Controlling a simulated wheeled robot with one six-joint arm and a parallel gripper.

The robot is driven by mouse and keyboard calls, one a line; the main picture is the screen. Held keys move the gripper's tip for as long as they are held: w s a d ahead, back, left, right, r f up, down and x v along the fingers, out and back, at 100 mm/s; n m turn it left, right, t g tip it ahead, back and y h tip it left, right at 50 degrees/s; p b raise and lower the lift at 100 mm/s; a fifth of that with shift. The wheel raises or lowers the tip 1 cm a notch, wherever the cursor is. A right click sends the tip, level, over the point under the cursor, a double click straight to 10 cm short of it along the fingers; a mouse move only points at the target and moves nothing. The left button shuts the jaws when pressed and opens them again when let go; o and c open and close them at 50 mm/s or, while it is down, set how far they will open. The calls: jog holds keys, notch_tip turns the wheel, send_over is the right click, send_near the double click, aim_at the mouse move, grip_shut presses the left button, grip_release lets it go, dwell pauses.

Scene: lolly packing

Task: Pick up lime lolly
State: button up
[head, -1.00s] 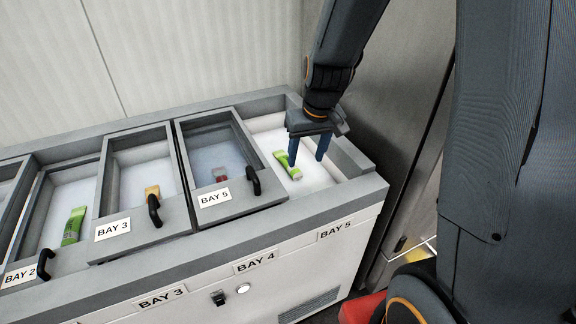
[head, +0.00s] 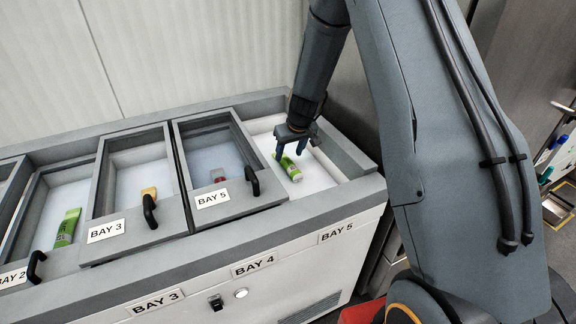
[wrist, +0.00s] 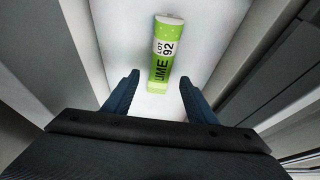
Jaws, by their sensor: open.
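The lime lolly (head: 290,168) is a green tube with a white label band. It lies on the white floor of the open bay at the right end of the freezer. In the wrist view the lolly (wrist: 163,55) reads "LIME" and "LOT 92", and its near end lies between the lines of the two fingers. My gripper (head: 292,149) points down into this bay above the lolly. In the wrist view my gripper (wrist: 158,88) is open, with one blue finger on each side and nothing held. I cannot tell the exact height gap.
A BAY 3 lid (head: 106,231) covers a yellow item (head: 149,192). The bay walls (wrist: 245,45) flank my gripper.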

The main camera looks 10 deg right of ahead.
aim_at(287, 160)
jog(key=shift+p+x, duration=0.35)
jog(key=shift+x, duration=1.5)
jog(key=shift+s, duration=0.1)
jog(key=c, duration=1.2)
